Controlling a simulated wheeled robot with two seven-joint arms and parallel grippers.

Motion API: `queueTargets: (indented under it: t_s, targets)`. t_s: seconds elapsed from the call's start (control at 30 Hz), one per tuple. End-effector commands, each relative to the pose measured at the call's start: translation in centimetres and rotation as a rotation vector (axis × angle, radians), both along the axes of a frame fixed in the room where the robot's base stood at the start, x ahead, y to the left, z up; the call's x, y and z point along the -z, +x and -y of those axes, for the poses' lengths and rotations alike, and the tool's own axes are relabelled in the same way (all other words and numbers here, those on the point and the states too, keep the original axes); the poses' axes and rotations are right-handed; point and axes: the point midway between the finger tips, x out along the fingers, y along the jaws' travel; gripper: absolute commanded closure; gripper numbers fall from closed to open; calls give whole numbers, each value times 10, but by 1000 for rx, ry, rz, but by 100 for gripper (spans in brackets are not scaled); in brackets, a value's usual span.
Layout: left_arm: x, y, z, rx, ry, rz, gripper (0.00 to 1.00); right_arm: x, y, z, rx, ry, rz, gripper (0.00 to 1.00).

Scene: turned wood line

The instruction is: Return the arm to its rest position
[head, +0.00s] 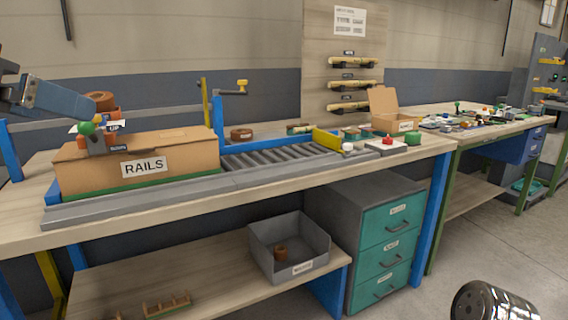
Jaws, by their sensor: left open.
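My left arm comes in from the left edge, over the left end of the workbench. My left gripper (93,138) is at the near left part of the cardboard box labelled RAILS (142,167), against or just above it; I cannot tell whether they touch. The gripper is open. A green ball (87,128) and small orange parts show beside its fingers, and I cannot tell how they sit.
The RAILS box stands by the roller conveyor (265,157) on the workbench. A brown ring (241,134), an open carton (384,107) and a red button box (388,145) are further right. A grey bin (289,245) sits on the lower shelf. Teal drawers (388,240) stand beneath.

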Motion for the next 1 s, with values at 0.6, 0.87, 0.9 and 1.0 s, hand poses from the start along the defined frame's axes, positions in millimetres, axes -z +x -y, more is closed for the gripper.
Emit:
queueTargets:
  t_s: [0.6, 0.87, 0.9, 1.0]
  targets:
    - [83, 104, 26, 13, -27, -131, 0, 0, 0, 0, 0, 0, 0, 46]
    - [198, 185, 56, 18, -61, -276, 0, 0, 0, 0, 0, 0, 0, 46]
    - [226, 198, 63, 19, -70, -308, 0, 0, 0, 0, 0, 0, 0, 46]
    - [298, 222, 79, 17, -92, -385, 0, 0, 0, 0, 0, 0, 0, 46]
